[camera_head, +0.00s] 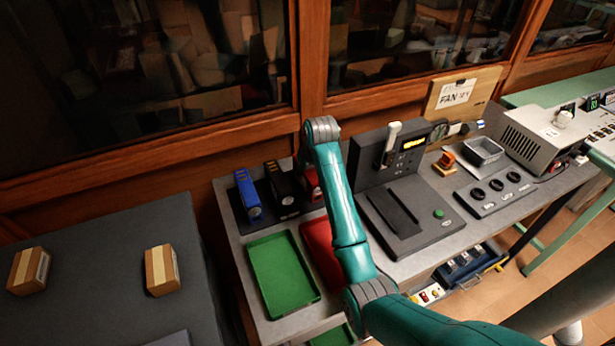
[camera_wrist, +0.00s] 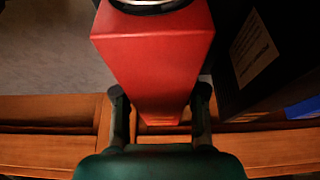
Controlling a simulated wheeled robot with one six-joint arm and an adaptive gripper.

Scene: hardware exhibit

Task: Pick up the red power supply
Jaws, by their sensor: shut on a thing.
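The red power supply (camera_wrist: 155,62) fills the middle of the wrist view, a red box with a round metallic part at the top edge of the picture. My gripper (camera_wrist: 160,97) has one finger on each side of it and is shut on it. In the head view a small part of the red power supply (camera_head: 312,186) shows just left of my teal arm. My arm hides the rest of it, and my gripper is not visible there. Whether its base is touching the table cannot be told.
A black unit (camera_head: 281,190) stands close beside the red one, with a blue unit (camera_head: 248,195) further left. A green tray (camera_head: 282,275) and a partly hidden red tray (camera_head: 320,245) lie in front. A dark panel device (camera_head: 405,210) stands right. Wooden window frames (camera_head: 150,155) rise behind.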

